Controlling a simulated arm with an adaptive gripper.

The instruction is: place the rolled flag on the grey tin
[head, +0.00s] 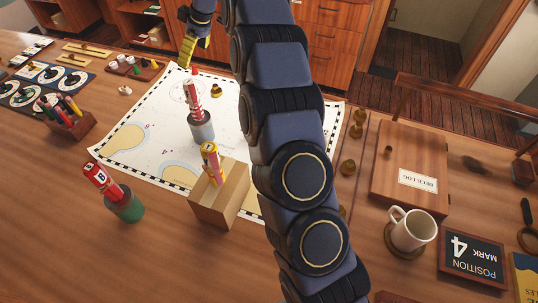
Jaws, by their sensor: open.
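A grey tin (203,132) stands on the chart, with a red-and-white rolled flag (193,97) upright on or in its top. A green tin (125,208) at the lower left bears a red rolled flag (100,180) marked B, which tilts left. A yellow-and-red rolled flag (211,164) stands at the cardboard box (232,196); I cannot tell how deep it sits. My gripper (188,58), with yellow fingers, is open beyond the grey tin, near the chart's far edge. It appears empty and apart from the flags.
A paper chart (130,140) covers mid-table, with brass weights (347,166) to its right. A pen holder (68,120) stands left. A mug (411,230) and a deck log box (412,168) stand right. Bare table lies at the lower left.

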